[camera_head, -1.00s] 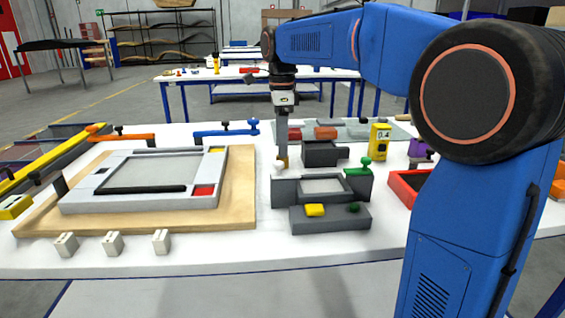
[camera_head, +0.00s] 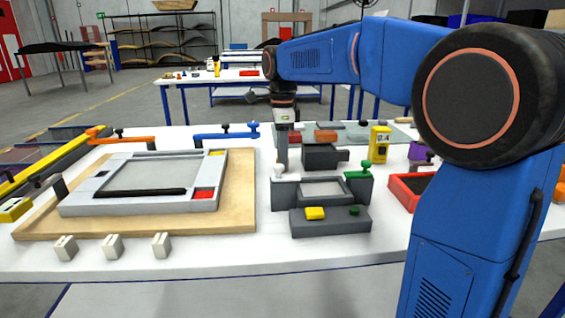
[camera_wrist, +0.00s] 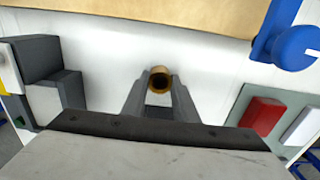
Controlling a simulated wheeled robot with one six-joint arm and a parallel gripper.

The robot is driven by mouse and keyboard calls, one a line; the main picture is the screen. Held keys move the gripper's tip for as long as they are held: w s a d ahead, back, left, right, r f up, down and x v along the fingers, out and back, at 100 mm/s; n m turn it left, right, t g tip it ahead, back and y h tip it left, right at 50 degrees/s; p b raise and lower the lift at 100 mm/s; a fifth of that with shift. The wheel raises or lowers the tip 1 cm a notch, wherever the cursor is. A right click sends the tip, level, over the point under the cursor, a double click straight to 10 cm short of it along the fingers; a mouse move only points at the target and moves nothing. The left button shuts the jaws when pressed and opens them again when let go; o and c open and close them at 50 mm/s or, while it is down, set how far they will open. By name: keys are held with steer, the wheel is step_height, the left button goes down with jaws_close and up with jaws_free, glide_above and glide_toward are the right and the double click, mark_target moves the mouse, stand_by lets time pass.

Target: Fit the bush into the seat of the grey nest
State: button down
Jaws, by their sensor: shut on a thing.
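My gripper (camera_wrist: 159,88) is shut on the bush (camera_wrist: 160,73), a small brass-coloured ring with a dark bore, in the wrist view. White table shows around and beyond the bush. In the head view my gripper (camera_head: 281,166) points down at the back left corner of the dark grey fixture (camera_head: 283,195), which seems to be the grey nest. The bush is hidden there, behind the white knob and the fixture wall. The fixture has a pale recess and a green clamp (camera_head: 360,180). It also shows at the left of the wrist view (camera_wrist: 42,58).
A dark block (camera_head: 320,157) stands right of my gripper. A button box (camera_head: 330,222) lies in front of the fixture. The wooden board (camera_head: 238,185) with a grey frame is to the left. A blue clamp (camera_head: 225,134) and yellow device (camera_head: 380,143) stand nearby.

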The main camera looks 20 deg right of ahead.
step_height(320, 180, up, 10)
stand_by(0.6)
steer(key=shift+s, duration=0.15)
